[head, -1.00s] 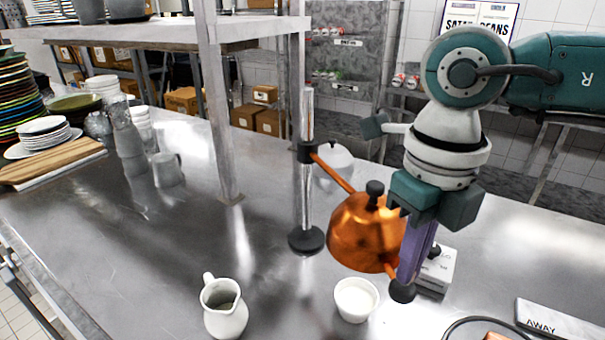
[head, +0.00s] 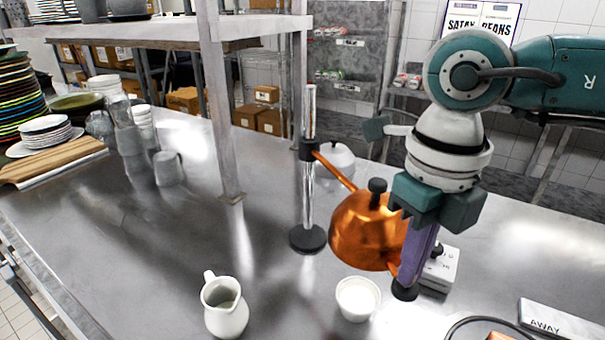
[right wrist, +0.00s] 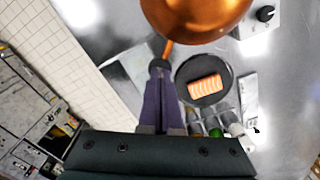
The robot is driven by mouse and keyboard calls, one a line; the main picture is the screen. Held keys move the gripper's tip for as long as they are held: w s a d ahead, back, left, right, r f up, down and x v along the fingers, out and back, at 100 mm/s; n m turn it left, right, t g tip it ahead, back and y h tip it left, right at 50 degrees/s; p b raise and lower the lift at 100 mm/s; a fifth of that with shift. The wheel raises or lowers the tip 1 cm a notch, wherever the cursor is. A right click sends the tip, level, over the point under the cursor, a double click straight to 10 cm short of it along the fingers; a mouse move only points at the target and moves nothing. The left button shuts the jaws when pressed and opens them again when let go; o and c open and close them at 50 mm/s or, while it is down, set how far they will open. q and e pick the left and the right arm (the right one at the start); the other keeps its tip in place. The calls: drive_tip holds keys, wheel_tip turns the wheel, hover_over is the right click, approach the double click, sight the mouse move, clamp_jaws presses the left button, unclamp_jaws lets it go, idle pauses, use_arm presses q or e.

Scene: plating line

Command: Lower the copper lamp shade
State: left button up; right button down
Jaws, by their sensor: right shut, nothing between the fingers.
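The copper lamp shade (head: 362,235) hangs from a copper arm (head: 334,172) clamped by a black collar to an upright chrome post (head: 308,190) with a round black base. Its dome has a black knob on top, and a short copper handle with a dark round end comes off its lower right rim. My right gripper (head: 407,280) points down beside the shade, its purple fingers shut and empty. In the right wrist view, the fingertips (right wrist: 158,78) are at the handle's dark end (right wrist: 157,67); whether they touch is unclear. The shade (right wrist: 195,15) fills the top there. My left gripper is not in view.
A white bowl (head: 357,299) and a white jug (head: 225,307) stand in front of the shade. A white box with a knob (head: 440,268) is behind my fingers. A dark plate (right wrist: 207,100) holds a salmon piece. A shelf post (head: 219,120) rises left; bare counter lies between.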

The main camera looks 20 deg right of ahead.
drive_tip(key=shift+f+b, duration=0.9)
drive_tip(key=shift+f, duration=0.25)
drive_tip(key=shift+f+b, duration=2.05)
drive_tip(key=shift+f, duration=0.3)
wheel_tip(320, 180, up, 6)
drive_tip(key=p, duration=0.5)
drive_tip(key=shift+r, duration=0.2)
drive_tip(key=shift+r+p, duration=1.25)
drive_tip(key=shift+r, duration=0.25)
drive_tip(key=shift+a, duration=0.1)
